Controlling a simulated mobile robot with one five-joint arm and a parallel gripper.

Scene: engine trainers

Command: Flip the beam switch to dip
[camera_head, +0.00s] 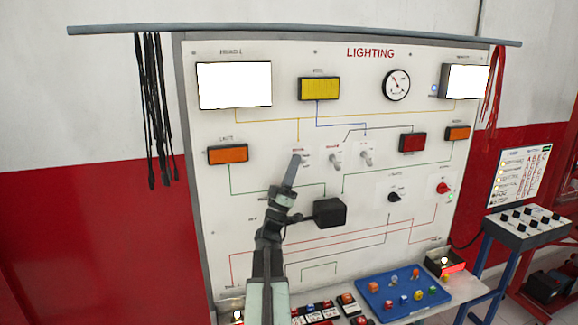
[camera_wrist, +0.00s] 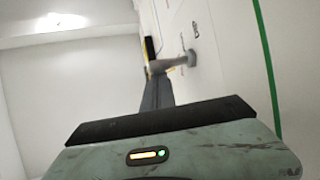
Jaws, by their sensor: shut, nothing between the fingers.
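A white lighting trainer panel (camera_head: 290,235) carries a row of three toggle switches. The left toggle switch (camera_head: 301,158) is at my gripper's tip and partly hidden by it. The middle switch (camera_head: 336,160) and the right switch (camera_head: 366,157) are uncovered. The labels are too small to read, so I cannot confirm which is the beam switch. My gripper (camera_head: 293,168) is shut and empty. In the wrist view a grey lever (camera_wrist: 175,62) juts from the panel just beyond the fingertips (camera_wrist: 154,82); I cannot tell whether they touch.
Two white lit lamps (camera_head: 234,85) and (camera_head: 465,80), a yellow lamp (camera_head: 319,88) and a gauge (camera_head: 396,85) are above. A black box (camera_head: 330,211) sticks out below the switches. Black cables (camera_head: 150,110) hang at the left. A blue tray (camera_head: 388,306) lies on the bench.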

